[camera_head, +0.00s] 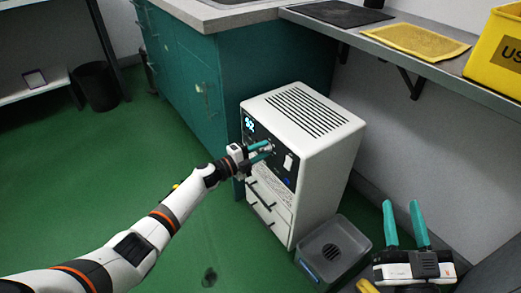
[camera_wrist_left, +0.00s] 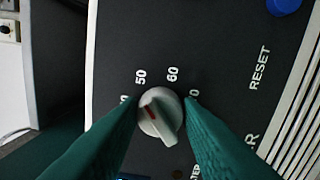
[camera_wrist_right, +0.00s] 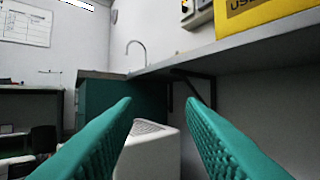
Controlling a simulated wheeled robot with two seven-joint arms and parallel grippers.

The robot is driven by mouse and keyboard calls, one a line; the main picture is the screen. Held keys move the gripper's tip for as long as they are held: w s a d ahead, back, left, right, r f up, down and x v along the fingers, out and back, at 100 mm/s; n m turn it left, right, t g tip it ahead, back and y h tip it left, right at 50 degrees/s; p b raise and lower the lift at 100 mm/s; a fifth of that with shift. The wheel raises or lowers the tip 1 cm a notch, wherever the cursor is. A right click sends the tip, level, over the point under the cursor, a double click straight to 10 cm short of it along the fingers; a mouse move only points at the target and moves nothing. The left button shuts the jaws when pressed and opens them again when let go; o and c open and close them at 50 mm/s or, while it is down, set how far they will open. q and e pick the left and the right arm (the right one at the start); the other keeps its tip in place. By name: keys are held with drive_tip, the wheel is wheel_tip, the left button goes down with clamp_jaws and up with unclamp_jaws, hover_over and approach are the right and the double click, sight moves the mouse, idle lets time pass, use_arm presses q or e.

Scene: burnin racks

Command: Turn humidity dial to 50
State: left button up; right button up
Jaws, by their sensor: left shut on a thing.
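The humidity dial (camera_wrist_left: 163,125) is a round, light grey knob on the dark front panel (camera_wrist_left: 225,45) of the white machine (camera_head: 325,165). My left gripper (camera_head: 268,151) is shut on the dial, one teal finger on each side in the left wrist view. The dial's red mark points up-left, towards the gap between 50 (camera_wrist_left: 140,77) and a number to its left, mostly hidden by a finger. The number 60 (camera_wrist_left: 172,73) is clear; the one to its right is partly hidden. My right gripper (camera_head: 405,212) is open and empty, away from the machine.
A grey bin (camera_head: 335,250) stands on the floor beside the machine. A shelf (camera_head: 380,45) with a yellow mat (camera_head: 415,40) and a yellow box (camera_head: 500,50) runs above right. Teal cabinets (camera_head: 195,75) stand behind.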

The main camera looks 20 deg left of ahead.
idle(0.3)
use_arm(q)
drive_tip(key=o, duration=1)
drive_tip(key=shift+c, duration=0.2)
drive_tip(key=shift+s+a, duration=0.15)
drive_tip(key=shift+a, duration=0.05)
drive_tip(key=p+v, duration=0.1)
drive_tip(key=v, duration=0.3)
drive_tip(key=shift+s+a+p, duration=0.1)
drive_tip(key=shift+p, duration=0.3)
drive_tip(key=p, duration=0.2)
approach(262, 150)
drive_tip(key=shift+v, duration=1.35)
use_arm(e)
wheel_tip(262, 150, down, 12)
drive_tip(key=s+d+g+h, duration=0.2)
drive_tip(key=g+h, duration=0.1)
drive_tip(key=g, duration=0.5)
drive_tip(key=shift+s+d+g, duration=0.3)
drive_tip(key=shift+s+g, duration=0.1)
use_arm(q)
drive_tip(key=shift+f, duration=0.1)
use_arm(e)
drive_tip(key=shift+r, duration=0.1)
